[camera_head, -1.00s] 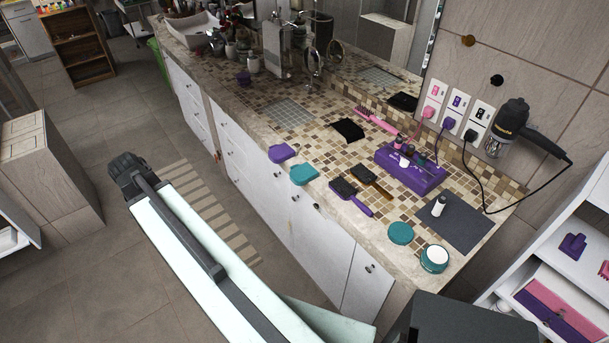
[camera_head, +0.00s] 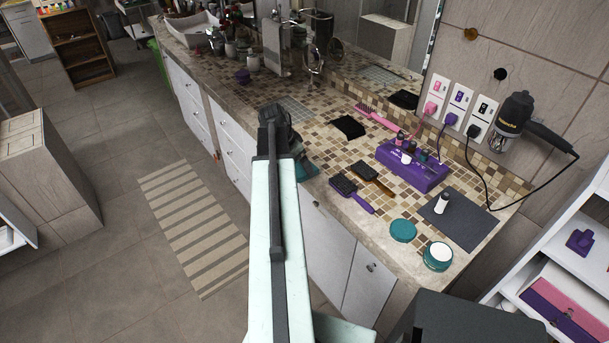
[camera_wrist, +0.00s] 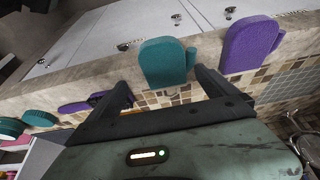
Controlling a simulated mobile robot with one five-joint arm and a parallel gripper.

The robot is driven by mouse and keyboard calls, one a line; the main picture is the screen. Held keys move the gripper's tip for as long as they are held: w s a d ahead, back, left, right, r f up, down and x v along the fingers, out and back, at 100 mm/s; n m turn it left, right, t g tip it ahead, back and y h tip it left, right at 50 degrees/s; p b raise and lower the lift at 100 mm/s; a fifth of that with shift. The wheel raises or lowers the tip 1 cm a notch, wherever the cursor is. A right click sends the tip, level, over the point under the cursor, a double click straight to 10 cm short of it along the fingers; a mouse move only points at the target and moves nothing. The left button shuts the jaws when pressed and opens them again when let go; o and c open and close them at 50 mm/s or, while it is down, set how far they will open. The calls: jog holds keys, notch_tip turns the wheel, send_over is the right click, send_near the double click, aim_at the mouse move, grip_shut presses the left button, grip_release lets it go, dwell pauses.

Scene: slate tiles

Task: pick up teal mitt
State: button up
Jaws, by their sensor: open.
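The teal mitt (camera_wrist: 167,62) lies at the front edge of the tiled counter. In the wrist view it shows just beyond and between my open fingers, and nothing is held. In the head view only a bit of the teal mitt (camera_head: 307,171) shows, beside my arm, which hides the rest. My gripper (camera_wrist: 165,93) is open in the wrist view. In the head view my gripper (camera_head: 275,122) is over the counter's front edge, its fingers hard to make out.
A purple mitt (camera_wrist: 252,42) lies close beside the teal one. A purple brush (camera_head: 352,194) and a brown brush (camera_head: 372,180) lie to the right in the head view. A teal jar (camera_head: 438,257) and round teal lid (camera_head: 403,230) sit near the counter's corner.

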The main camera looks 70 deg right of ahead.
aim_at(302, 169)
jog(key=b+x, duration=0.4)
jog(key=x, duration=0.1)
jog(key=shift+w+d+f+b, duration=0.2)
jog(key=shift+w+d+b, duration=0.05)
jog(key=shift+w+b, duration=0.15)
jog(key=shift+s+r, duration=0.1)
jog(key=shift+r, duration=0.1)
jog(key=c, duration=1.4)
jog(key=shift+c, duration=0.2)
jog(key=shift+r, duration=0.1)
